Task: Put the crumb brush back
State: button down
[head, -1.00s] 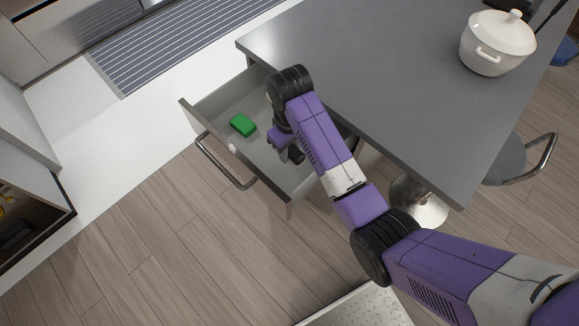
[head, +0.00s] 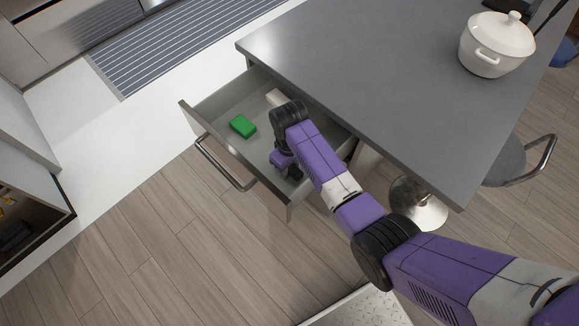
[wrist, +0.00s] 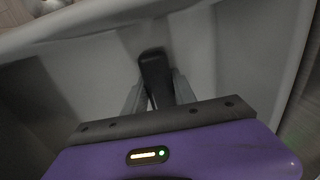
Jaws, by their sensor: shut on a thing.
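My gripper (head: 284,164) is inside the open drawer (head: 252,104), near its right front corner in the head view. In the wrist view my gripper (wrist: 158,93) is shut on a dark, rounded, handle-like piece, which I take to be the crumb brush (wrist: 154,70). It sticks out beyond the fingertips toward a drawer wall. The rest of the brush is hidden by the gripper. I cannot tell whether it touches the drawer floor.
A green block (head: 243,126) lies in the drawer's left part, and a white item (head: 277,97) lies toward the back. The grey counter (head: 375,85) overhangs the drawer's back. A white lidded pot (head: 497,45) stands on it. The drawer handle (head: 224,164) faces open floor.

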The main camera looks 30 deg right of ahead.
jog(key=shift+f, duration=0.15)
jog(key=c, duration=1)
grip_release()
notch_tip(320, 180, up, 12)
jog(key=shift+r, duration=0.15)
